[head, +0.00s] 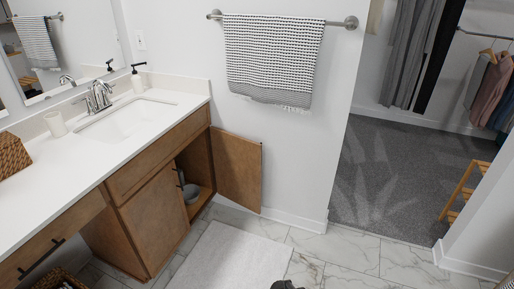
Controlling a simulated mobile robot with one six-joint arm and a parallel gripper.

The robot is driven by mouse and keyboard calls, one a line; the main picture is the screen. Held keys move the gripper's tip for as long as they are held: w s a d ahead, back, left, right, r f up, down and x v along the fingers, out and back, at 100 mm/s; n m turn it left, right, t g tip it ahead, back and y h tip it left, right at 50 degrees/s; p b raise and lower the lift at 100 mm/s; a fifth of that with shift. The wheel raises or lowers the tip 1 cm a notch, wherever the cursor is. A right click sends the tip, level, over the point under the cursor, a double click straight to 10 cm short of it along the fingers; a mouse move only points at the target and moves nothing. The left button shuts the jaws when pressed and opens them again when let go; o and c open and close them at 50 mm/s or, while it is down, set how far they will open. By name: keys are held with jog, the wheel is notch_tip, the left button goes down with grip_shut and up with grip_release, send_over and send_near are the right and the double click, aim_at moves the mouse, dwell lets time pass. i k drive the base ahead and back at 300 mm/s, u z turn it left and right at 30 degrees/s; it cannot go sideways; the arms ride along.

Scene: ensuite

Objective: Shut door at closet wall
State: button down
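The open cabinet door (237,168) is a brown wooden panel at the right end of the vanity (152,220). It is swung wide open, out toward the white wall under the towel bar. The dark cabinet opening (197,168) shows beside it, with a grey rounded item (190,193) inside. The neighbouring vanity door (155,222) is shut and has a dark handle. A small dark shape (287,285) at the bottom edge looks like part of my arm or gripper. No fingers can be made out, and it is well apart from the door.
A light bath mat (230,258) lies on the marble tile floor in front of the vanity. A towel (272,60) hangs above the door. To the right, a doorway leads to a grey-carpeted closet (400,170) with a wooden rack (464,190). Tile right of the mat is clear.

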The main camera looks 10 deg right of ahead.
aim_at(237, 160)
jog(key=u, duration=0.25)
jog(key=i, duration=0.75)
jog(key=u, duration=0.75)
jog(key=i, duration=0.5)
jog(key=u, duration=0.3)
